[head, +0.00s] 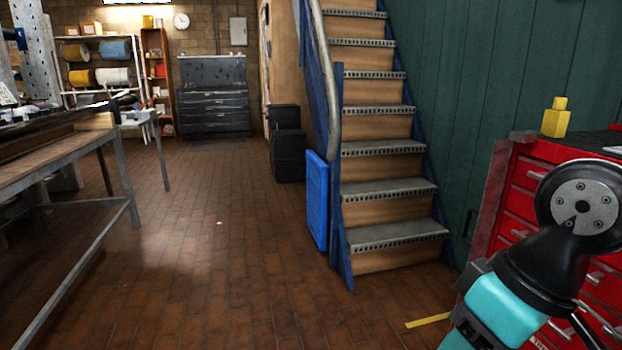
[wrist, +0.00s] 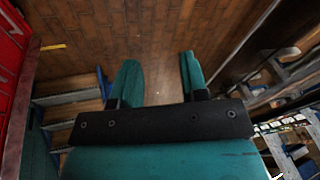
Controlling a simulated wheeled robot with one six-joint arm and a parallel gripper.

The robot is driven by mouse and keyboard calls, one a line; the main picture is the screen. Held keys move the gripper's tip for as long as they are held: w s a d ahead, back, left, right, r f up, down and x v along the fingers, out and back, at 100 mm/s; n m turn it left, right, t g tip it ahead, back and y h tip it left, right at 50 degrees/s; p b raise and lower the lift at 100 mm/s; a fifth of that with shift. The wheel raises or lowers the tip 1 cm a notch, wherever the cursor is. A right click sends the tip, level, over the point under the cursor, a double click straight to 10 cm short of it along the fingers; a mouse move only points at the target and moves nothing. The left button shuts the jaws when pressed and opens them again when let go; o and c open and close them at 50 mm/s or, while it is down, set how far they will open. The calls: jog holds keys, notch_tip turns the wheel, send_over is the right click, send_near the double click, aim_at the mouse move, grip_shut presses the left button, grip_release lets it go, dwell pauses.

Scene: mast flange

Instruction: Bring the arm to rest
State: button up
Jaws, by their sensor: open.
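My gripper (wrist: 156,82) shows in the wrist view with its two teal fingers spread apart. Nothing is between the fingers; the brick floor shows through the gap. In the head view part of my arm, with a teal link and a dark round joint, stands at the lower right in front of a red tool cabinet (head: 512,200). The gripper's fingers do not show in the head view.
A staircase (head: 390,190) with blue sides rises in the middle, a blue panel (head: 317,200) against its foot. A workbench (head: 60,165) stands at the left. A yellow object (head: 555,120) sits on the cabinet. The brick floor (head: 215,240) between bench and stairs is clear.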

jog(key=s+a+r+n+g+p, duration=0.1)
jog(key=s+r+p, duration=0.2)
jog(key=r+p, duration=1.8)
jog(key=shift+s+a+r+y, duration=0.2)
jog(key=shift+r+y, duration=0.2)
jog(key=shift+r, duration=0.45)
jog(key=shift+s, duration=0.15)
